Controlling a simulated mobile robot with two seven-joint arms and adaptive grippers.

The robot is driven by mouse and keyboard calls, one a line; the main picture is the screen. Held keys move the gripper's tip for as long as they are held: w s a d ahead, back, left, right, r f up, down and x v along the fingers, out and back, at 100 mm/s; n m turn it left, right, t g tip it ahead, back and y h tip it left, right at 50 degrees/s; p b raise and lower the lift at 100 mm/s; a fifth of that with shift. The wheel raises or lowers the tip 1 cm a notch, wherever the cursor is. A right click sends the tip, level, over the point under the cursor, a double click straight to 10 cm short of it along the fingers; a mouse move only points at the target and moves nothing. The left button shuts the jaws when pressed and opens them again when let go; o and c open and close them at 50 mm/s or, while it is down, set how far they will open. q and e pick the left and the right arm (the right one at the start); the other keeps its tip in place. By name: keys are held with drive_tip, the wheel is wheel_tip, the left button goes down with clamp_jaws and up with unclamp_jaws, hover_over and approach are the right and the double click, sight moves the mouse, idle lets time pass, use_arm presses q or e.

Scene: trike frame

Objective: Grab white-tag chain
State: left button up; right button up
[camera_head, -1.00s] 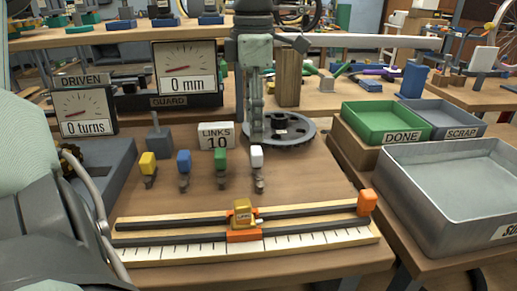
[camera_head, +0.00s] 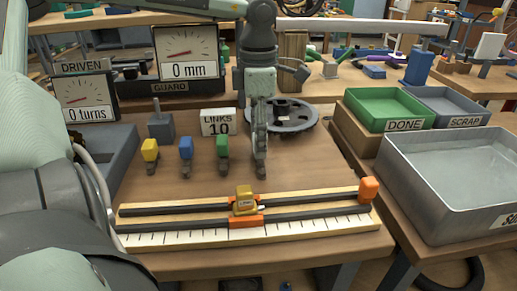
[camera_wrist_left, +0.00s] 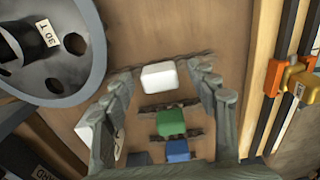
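The white-tag chain (camera_wrist_left: 158,77) lies on the table, seen in the left wrist view between my left gripper's fingers. A short dark chain shows beside its white tag. My left gripper (camera_wrist_left: 164,82) is open, with a finger on either side of the tag and a gap to each. In the head view my left gripper (camera_head: 260,172) points down at the right end of the chain row and hides the white tag. I cannot tell how far the fingertips are above the table. My right gripper is not in view.
Green (camera_head: 222,145), blue (camera_head: 186,148) and yellow (camera_head: 150,150) tagged chains stand to the left in a row. Behind are the LINKS 10 sign (camera_head: 218,122) and a grey sprocket wheel (camera_head: 290,117). A ruler board (camera_head: 290,229) lies in front. Green DONE bin (camera_head: 385,108) is right.

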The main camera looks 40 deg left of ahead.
use_arm(q)
drive_tip(key=c, duration=1.2)
drive_tip(key=shift+c, duration=0.4)
drive_tip(key=shift+r, duration=0.15)
